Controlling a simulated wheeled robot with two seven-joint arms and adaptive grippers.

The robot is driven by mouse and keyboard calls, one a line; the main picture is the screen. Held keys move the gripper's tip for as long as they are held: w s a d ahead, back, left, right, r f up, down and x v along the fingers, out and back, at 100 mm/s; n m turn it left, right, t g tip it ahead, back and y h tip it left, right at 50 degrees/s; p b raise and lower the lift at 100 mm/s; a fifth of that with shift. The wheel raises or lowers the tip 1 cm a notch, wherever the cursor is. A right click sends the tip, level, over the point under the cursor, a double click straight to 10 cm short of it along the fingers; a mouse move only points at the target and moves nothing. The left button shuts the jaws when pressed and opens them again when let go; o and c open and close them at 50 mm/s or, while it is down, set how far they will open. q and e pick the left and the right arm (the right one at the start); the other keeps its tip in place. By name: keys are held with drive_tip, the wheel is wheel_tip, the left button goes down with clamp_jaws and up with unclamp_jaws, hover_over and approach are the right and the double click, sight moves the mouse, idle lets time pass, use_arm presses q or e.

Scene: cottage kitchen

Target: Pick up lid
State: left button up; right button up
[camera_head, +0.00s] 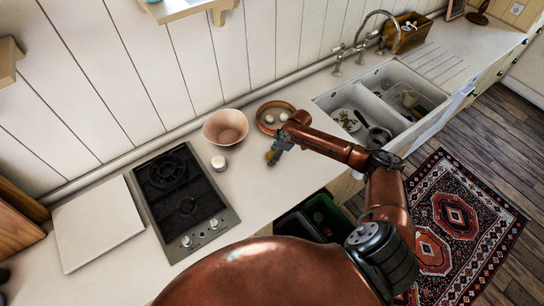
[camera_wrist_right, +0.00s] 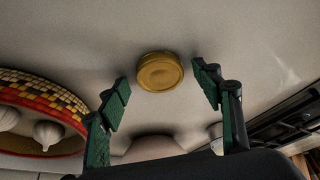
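A round golden lid (camera_wrist_right: 160,72) lies flat on the pale countertop in the right wrist view. My right gripper (camera_wrist_right: 162,84) is open, with green finger pads on either side of the lid in the picture and nothing between them. I cannot tell how far the fingers are from it. In the head view my right gripper (camera_head: 273,153) is low over the counter, in front of the round tray. A small yellowish patch there may be the lid, mostly hidden by the gripper. My left gripper is not in view.
A round tray (camera_head: 262,126) with garlic-like bulbs, a pinkish bowl (camera_head: 225,127) and a small white cup (camera_head: 219,163) stand close by. The black hob (camera_head: 183,192) is to the left, the sink (camera_head: 384,99) to the right. An open drawer (camera_head: 314,216) is below the counter edge.

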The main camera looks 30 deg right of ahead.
drive_tip(key=c, duration=0.5)
drive_tip(key=shift+c, duration=0.2)
